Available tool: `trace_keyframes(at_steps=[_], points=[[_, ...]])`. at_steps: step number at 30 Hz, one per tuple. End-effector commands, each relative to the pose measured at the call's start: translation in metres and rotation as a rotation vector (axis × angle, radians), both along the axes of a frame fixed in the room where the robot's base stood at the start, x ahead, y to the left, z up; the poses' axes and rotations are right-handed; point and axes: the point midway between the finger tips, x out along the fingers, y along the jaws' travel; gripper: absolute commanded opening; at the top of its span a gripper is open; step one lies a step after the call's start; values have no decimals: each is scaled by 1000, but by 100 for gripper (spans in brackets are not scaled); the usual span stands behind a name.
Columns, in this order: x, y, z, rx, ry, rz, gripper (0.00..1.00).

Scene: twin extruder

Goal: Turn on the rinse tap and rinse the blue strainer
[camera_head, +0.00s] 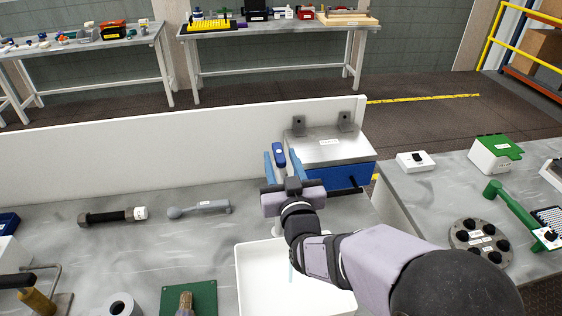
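My gripper (280,158) is above the far side of the bench, left of a steel-topped box. Its two light-blue fingers stand apart, pointing away from the camera. A small dark-blue piece with a pale mark (279,153) shows between them; the fingers do not appear closed on it. I cannot tell whether it is part of the blue strainer or of the tap. A white basin (246,293) is at the front, partly hidden by my arm. A thin pale-blue streak shows inside it, perhaps water. No tap spout is clearly visible.
The steel-topped box (325,147) with a blue front stands right of the gripper, before a low white wall (180,152). A grey labelled tool (200,209) and a dark cylinder (108,216) lie left. A green board (189,300) is beside the basin.

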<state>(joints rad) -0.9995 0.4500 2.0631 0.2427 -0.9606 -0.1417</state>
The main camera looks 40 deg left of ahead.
Motion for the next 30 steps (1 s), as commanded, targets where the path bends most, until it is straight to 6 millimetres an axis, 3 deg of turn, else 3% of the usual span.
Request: trace_keyframes(at_steps=[13,30], points=[[-5,-5,-2,-2,2,0,38],[-47,-48,-2,-1,1,0,38]])
